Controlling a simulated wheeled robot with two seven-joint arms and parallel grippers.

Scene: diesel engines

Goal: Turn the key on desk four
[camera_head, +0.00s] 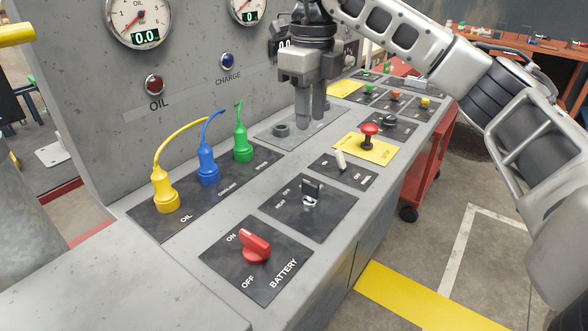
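The control desk (300,245) runs from the lower left to the upper right. A key switch with a dark key head and a silver collar (311,190) stands upright on a black plate in the middle of the desk. My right gripper (311,122) hangs over the far part of the desk, beyond the key, with its fingers pointing down. A narrow gap shows between the fingers, and nothing shows in it. The gripper is apart from the key. My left gripper is not in view.
A red battery knob (254,246) stands nearer than the key. Yellow (165,191), blue (208,165) and green (242,145) plugs with cables stand to the left. A white lever (341,160) and a red mushroom button (369,136) stand beyond the key. A red cart (432,165) stands right.

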